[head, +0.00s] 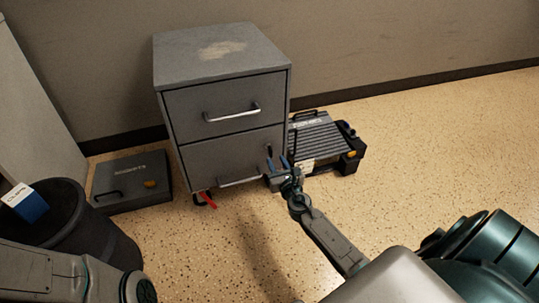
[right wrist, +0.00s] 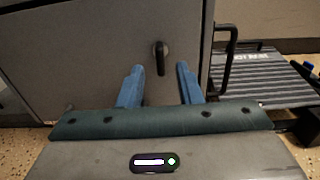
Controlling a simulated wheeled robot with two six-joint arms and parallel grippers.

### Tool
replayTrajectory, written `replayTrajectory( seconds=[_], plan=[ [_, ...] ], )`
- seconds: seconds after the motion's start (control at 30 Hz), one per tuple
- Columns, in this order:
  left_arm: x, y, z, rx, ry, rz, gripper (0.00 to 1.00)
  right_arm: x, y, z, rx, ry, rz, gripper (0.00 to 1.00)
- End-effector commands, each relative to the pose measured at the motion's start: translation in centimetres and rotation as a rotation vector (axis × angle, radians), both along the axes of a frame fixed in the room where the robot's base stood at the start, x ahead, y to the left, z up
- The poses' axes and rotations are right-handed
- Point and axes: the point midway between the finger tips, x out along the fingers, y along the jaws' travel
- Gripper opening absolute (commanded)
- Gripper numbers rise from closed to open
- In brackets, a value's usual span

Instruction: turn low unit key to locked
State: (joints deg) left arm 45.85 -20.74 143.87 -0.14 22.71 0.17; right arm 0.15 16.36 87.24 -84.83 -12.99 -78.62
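The low unit (head: 215,100) is a grey two-drawer cabinet against the wall, both drawers shut. Its dark key (right wrist: 160,57) shows in the right wrist view on the lower front near the right edge, hanging vertically. My right gripper (head: 277,163) is in front of the lower drawer's right side. In the right wrist view its two blue fingers (right wrist: 160,80) are open, one on each side below the key, with nothing between them. My left gripper is not in view; only part of my left arm shows.
A dark flat case (head: 131,182) lies left of the cabinet. A black bin (head: 85,232) stands front left with a blue-and-white box (head: 27,203) at its top. A ridged black case (head: 318,137) is right of the cabinet. Floor (head: 440,150) at right is clear.

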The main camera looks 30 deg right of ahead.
Motion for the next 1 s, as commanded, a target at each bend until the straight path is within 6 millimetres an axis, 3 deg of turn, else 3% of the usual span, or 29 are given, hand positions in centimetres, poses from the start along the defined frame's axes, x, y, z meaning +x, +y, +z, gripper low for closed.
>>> replayTrajectory(
  seconds=[0.1, 0.3, 0.67, 0.83, 1.0],
  plan=[
    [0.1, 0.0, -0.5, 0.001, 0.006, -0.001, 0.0, 2.1, -0.5, -0.1, 0.001, -0.001, 0.0, 0.32],
    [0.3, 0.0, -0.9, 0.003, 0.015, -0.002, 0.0, 4.2, -1.0, -0.1, 0.001, 0.0, 0.0, 0.32],
    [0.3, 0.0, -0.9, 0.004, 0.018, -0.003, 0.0, 4.7, -1.1, -0.1, 0.001, 0.001, 0.0, 0.32],
    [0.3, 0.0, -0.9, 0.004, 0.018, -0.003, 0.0, 4.7, -1.1, -0.1, 0.002, 0.001, 0.0, 0.0],
    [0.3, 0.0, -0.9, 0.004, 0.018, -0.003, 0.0, 4.7, -1.1, -0.1, 0.003, 0.0, 0.0, 0.0]
  ],
)
